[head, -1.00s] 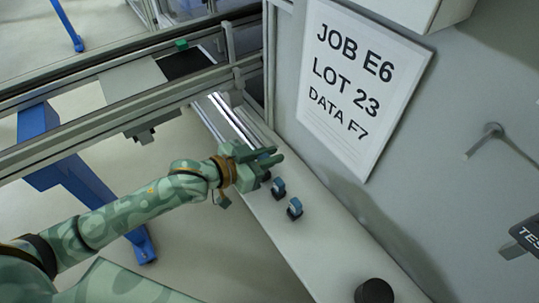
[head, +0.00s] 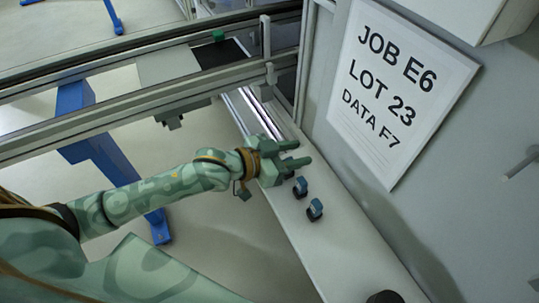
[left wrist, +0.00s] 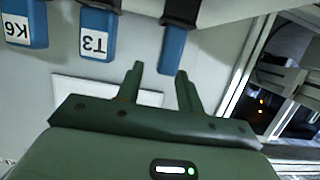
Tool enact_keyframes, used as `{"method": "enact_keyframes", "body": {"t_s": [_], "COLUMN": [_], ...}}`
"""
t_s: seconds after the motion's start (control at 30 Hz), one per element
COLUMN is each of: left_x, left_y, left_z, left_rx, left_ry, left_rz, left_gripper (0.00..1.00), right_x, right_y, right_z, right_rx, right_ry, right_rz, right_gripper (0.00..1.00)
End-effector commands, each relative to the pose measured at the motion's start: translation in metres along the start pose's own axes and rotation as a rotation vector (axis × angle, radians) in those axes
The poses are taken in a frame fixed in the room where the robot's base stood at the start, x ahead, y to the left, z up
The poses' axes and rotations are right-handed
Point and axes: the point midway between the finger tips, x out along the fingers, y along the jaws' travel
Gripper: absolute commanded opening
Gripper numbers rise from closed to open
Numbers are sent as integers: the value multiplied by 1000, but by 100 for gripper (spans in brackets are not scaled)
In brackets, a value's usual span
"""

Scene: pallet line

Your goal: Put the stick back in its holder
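My left gripper (head: 304,153) is over the white ledge, with its fingers spread apart. In the left wrist view its two fingers (left wrist: 157,74) are open, with a gap between them. A blue stick (left wrist: 173,48) in a black holder (left wrist: 183,10) shows beyond the fingertips, nearer the right finger; I cannot tell whether they touch. Two more blue sticks, labelled T3 (left wrist: 97,35) and K6 (left wrist: 24,25), show upside down to its left. In the head view two blue sticks stand in black holders (head: 300,186) (head: 315,209); the gripper hides the third. My right gripper is not in view.
The white ledge (head: 335,250) runs along a grey wall with a JOB E6 sheet (head: 400,85). A dark round object (head: 384,297) is at its near end. A metal rail frame (head: 130,110) with blue legs (head: 95,140) stands at left.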

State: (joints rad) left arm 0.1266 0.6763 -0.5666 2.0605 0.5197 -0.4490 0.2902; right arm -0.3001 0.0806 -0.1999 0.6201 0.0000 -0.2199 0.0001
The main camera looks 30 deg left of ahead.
Motion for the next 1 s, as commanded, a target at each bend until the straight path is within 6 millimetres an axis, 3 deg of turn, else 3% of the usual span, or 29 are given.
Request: {"method": "enact_keyframes", "body": {"t_s": [0.3,0.43,0.6,0.87,0.97,1.0], "left_x": [-81,-102,-115,-116,-112,-110], "left_y": [1,0,0,-1,-16,-28], "left_z": [0,1,2,3,24,42], "left_rx": [2,1,1,1,-2,-6], "left_ry": [-11,-9,-8,-8,-37,-64], "left_rz": [0,-1,0,-3,-49,-87], "left_gripper": [37,37,37,37,37,37], "right_x": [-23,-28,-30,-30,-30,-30], "right_y": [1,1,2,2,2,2], "right_z": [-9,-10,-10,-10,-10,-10], "right_rx": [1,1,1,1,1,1], "right_ry": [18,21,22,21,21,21], "right_rz": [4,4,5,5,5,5], "right_gripper": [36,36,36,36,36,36]}}
